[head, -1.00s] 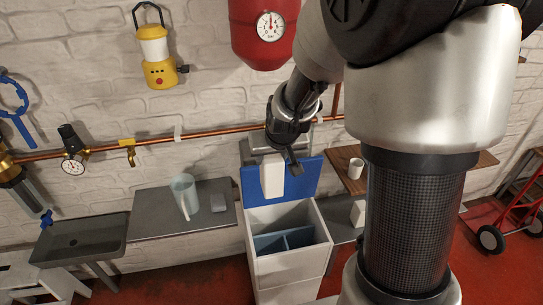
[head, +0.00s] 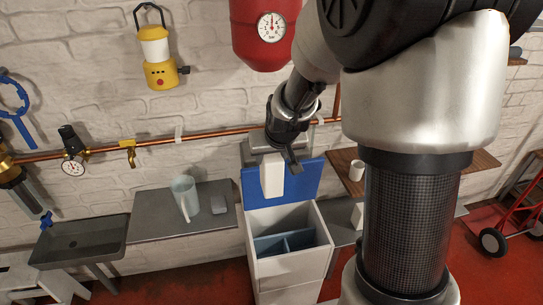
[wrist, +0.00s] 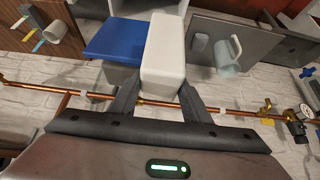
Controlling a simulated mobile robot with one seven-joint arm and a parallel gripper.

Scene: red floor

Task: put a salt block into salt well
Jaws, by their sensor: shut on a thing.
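A white salt block (head: 271,175) hangs upright from my gripper (head: 285,152), in front of the raised blue lid. My gripper is shut on it, and in the wrist view the fingers (wrist: 160,105) clasp the white block (wrist: 164,52) from both sides. The salt well is a white cabinet (head: 290,268) with an open top and a blue lid (head: 305,184) standing up at its back. Inside it are blue-grey compartments (head: 285,243) with a divider. The block is above the opening, toward its back left, and apart from it.
A grey side table (head: 160,222) with a clear pitcher (head: 185,195) and a grey item (head: 219,202) stands left of the well. A sink (head: 80,240) is further left. A copper pipe (head: 215,132) runs along the wall behind. A wooden shelf with a white mug (head: 357,170) is at right.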

